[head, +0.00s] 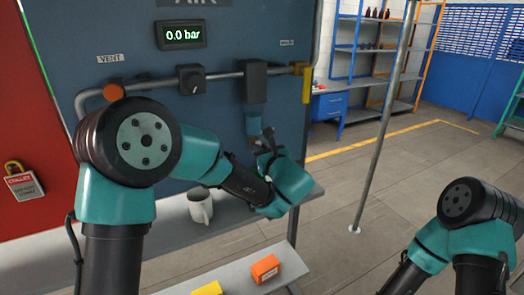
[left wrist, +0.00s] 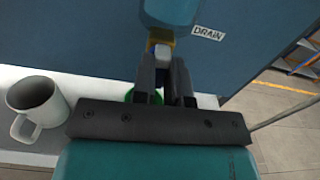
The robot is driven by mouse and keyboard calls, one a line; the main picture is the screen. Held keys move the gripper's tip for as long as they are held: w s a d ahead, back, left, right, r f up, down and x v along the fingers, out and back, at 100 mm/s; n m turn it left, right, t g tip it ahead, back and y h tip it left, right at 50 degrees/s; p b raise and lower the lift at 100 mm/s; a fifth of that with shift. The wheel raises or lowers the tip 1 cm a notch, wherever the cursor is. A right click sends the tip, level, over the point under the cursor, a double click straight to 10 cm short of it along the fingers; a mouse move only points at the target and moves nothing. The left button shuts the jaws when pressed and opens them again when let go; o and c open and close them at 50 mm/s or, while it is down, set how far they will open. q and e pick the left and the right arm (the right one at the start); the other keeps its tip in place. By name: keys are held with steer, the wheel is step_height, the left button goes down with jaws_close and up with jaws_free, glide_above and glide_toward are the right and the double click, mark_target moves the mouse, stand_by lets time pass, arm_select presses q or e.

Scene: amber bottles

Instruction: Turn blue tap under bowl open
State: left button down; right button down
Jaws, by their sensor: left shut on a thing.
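The blue bowl (head: 253,120) hangs under a dark block on the grey pipe of the panel. Its lower part shows at the top of the left wrist view (left wrist: 172,12). Under it are a yellowish collar (left wrist: 160,34) and a small pale-blue piece, the tap (left wrist: 161,51), mostly hidden by the fingers. My left gripper (head: 266,146) is just below the bowl, and its fingers (left wrist: 164,66) are shut on the tap. How far the tap is turned cannot be told. My right arm shows at the lower right, but its gripper is out of view.
A white mug (head: 200,208) stands on the grey shelf below the panel; it also shows in the left wrist view (left wrist: 38,105). A green rim (left wrist: 146,96) lies below the fingers. Orange (head: 265,268) and yellow (head: 207,289) blocks are in front. A grey pole (head: 383,130) stands right.

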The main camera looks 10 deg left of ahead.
arm_select(q)
steer(key=shift+n, duration=0.3)
steer(key=n, duration=1.6)
steer(key=shift+s+a+f+n, duration=0.15)
steer(key=shift+a+f+n, duration=0.05)
steer(key=shift+n, duration=0.2)
steer(key=c, duration=1.1)
jaws_free()
steer(key=shift+c, duration=0.2)
steer(key=shift+d, duration=0.1)
